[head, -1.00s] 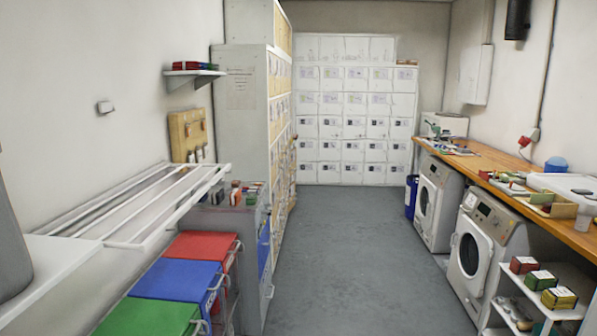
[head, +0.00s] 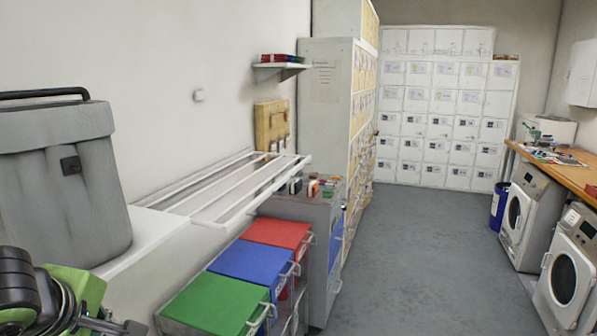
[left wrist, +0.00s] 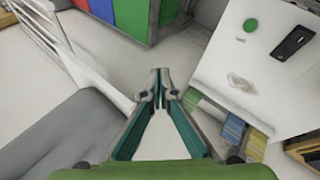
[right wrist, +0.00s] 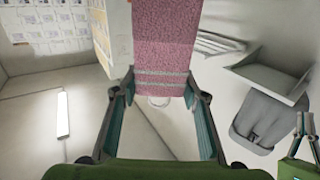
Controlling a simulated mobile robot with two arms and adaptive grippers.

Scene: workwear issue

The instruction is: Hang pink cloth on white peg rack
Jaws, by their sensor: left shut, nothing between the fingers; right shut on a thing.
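The pink cloth (right wrist: 163,40) has pale stripes near its end and shows in the right wrist view. My right gripper (right wrist: 160,84) is shut on it near the striped end; the cloth stretches away to the top of that view. My left gripper (left wrist: 160,78) is shut with its fingertips together and nothing between them. In the head view only green and black parts of my arm show at the lower left; neither gripper's fingers are clear there. I cannot make out a white peg rack for certain. A yellowish board with pegs (head: 272,122) hangs on the left wall.
A white barred drying rack (head: 215,190) juts from the left wall beside a grey bin (head: 70,180). Green (head: 215,305), blue (head: 252,265) and red (head: 278,232) lidded bins stand below. Washing machines (head: 570,275) line the right. The floor (head: 420,260) between is clear.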

